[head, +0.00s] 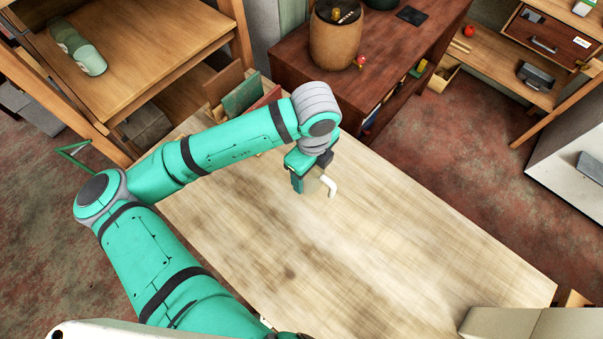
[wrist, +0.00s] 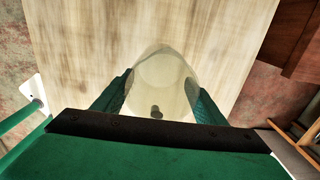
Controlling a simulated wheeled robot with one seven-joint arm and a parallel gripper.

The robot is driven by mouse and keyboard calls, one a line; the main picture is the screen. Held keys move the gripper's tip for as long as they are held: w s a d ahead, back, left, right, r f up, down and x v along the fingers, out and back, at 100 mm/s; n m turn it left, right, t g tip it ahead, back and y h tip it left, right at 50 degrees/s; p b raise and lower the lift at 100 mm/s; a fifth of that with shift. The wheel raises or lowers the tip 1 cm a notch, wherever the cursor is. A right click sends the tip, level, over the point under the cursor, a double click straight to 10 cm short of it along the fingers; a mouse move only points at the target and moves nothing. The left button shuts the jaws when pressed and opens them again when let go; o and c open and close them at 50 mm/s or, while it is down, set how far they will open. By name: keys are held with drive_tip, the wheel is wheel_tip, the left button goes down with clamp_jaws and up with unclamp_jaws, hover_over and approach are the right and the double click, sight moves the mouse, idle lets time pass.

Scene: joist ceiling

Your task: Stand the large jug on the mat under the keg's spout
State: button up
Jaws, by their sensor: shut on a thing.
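My gripper (head: 312,178) is over the far part of the pale wooden table and is shut on a jug. The jug's white bent handle (head: 331,187) sticks out to the right of the fingers. In the wrist view the pale, see-through jug (wrist: 160,72) sits between the two green fingers. I cannot tell whether its base touches the table. The brown keg (head: 336,42) stands on the dark red-brown cabinet behind, with a small red and gold spout (head: 361,62) at its lower right. A dark flat square (head: 411,15) lies right of the keg; I cannot tell if it is the mat.
The wooden table (head: 400,240) is mostly bare. The cabinet (head: 291,62) stands beyond its far edge. Upright boards (head: 242,95) stand at the table's far left. A wooden shelf unit (head: 150,40) is at the upper left. A beige box (head: 530,322) is at the lower right.

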drive_tip(key=w+a+f, duration=0.2)
drive_tip(key=f, duration=0.3)
drive_tip(key=shift+w+a, duration=0.4)
drive_tip(key=shift+w+a+f, duration=0.1)
drive_tip(key=shift+w+f, duration=0.05)
drive_tip(key=shift+f, duration=1.65)
drive_tip(key=o, duration=1.2)
drive_tip(key=shift+f, duration=0.1)
drive_tip(key=o, duration=0.4)
